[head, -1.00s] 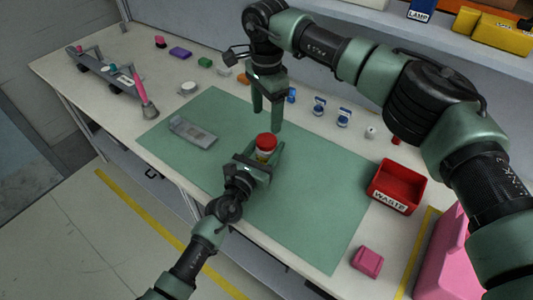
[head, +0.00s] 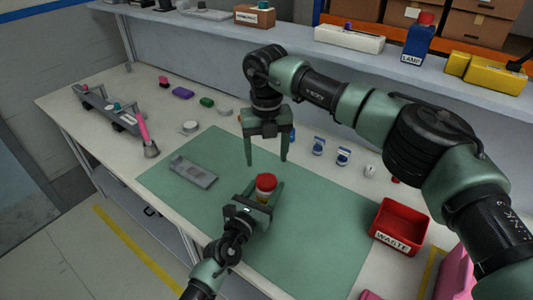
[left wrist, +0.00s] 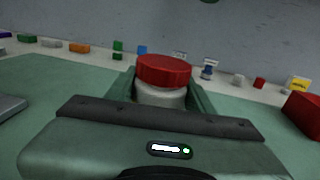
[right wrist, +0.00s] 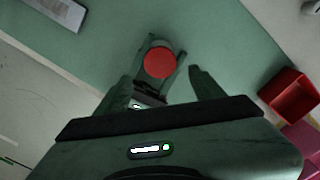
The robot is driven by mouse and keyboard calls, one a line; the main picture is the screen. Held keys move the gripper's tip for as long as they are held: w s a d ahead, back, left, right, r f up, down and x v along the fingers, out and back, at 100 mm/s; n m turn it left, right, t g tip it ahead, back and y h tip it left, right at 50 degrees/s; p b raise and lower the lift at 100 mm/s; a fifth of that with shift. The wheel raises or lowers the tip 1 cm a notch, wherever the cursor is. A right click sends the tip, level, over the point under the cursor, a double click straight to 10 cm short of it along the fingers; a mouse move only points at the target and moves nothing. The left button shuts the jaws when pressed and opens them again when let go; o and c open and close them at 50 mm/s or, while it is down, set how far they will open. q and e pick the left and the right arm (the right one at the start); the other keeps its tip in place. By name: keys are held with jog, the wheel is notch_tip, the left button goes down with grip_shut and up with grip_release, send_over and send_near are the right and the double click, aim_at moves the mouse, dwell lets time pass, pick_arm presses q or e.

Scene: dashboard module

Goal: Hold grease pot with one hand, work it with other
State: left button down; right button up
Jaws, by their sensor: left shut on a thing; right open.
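The grease pot (head: 265,188) has a red lid and a pale body and stands upright on the green mat (head: 310,230). My left gripper (head: 262,197) is shut around the pot's body below the lid. In the left wrist view the red lid (left wrist: 163,70) sits above the fingers, with the pale body (left wrist: 160,97) between them. My right gripper (head: 267,160) is open and empty, pointing down above and slightly behind the pot. In the right wrist view the red lid (right wrist: 159,63) lies beyond the open fingers, apart from them.
A grey flat part (head: 194,171) lies on the mat's left. A red waste bin (head: 397,227) stands at the right. Blue-and-white small items (head: 318,146) line the back. A pink-handled brush (head: 146,136) is at the left, near a grey rack (head: 108,108). A shelf runs behind.

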aim_at(266, 180)
jog(key=m, duration=0.4)
jog(key=shift+m, duration=0.3)
jog(key=m, duration=0.4)
jog(key=shift+m, duration=0.3)
jog(key=shift+f, duration=4)
